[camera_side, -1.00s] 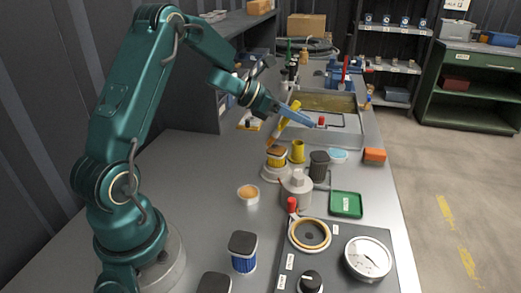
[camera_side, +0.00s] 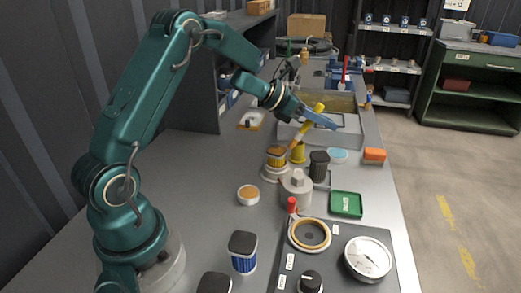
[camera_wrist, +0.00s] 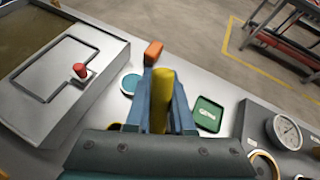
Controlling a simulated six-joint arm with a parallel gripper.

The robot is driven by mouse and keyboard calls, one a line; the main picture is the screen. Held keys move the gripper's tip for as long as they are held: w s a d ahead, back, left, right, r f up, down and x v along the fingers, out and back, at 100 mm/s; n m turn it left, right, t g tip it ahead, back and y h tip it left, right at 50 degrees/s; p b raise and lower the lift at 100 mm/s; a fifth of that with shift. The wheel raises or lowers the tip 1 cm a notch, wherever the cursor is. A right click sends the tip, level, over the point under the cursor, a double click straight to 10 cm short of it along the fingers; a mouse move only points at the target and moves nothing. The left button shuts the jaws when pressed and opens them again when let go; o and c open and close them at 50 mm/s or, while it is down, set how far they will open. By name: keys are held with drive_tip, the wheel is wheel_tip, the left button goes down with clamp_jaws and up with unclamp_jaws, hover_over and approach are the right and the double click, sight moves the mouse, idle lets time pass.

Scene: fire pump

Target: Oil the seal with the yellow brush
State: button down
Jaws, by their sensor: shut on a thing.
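My gripper (camera_side: 320,118) has blue fingers shut on the yellow brush (camera_side: 307,127). The brush is tilted, its top up and right, its lower end down and left near the yellow cup (camera_side: 298,153). I cannot tell whether they touch. In the wrist view the brush (camera_wrist: 161,100) stands between the fingers and its lower end is hidden. An orange ring (camera_side: 327,241), possibly the seal, lies around a round dark opening on the grey panel (camera_side: 342,224) at the front, well away from the brush.
A grey pump-like body (camera_side: 296,190), a dark-lidded jar (camera_side: 319,166) and a yellow-topped jar (camera_side: 276,158) stand close below the gripper. A green tray (camera_side: 346,204), gauge (camera_side: 367,258), blue dish (camera_side: 337,156) and orange block (camera_side: 374,155) lie right.

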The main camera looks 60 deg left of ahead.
drive_tip(key=s+a, duration=0.4)
drive_tip(key=shift+s+a+f, duration=0.15)
drive_tip(key=shift+s, duration=0.05)
idle(0.6)
wheel_tip(320, 180, up, 6)
idle(0.7)
wheel_tip(320, 180, up, 3)
drive_tip(key=shift+r, duration=0.1)
idle(0.5)
idle(0.5)
drive_tip(key=shift+s+d+f, duration=0.2)
drive_tip(key=shift+s+f, duration=0.35)
drive_tip(key=shift+f, duration=0.35)
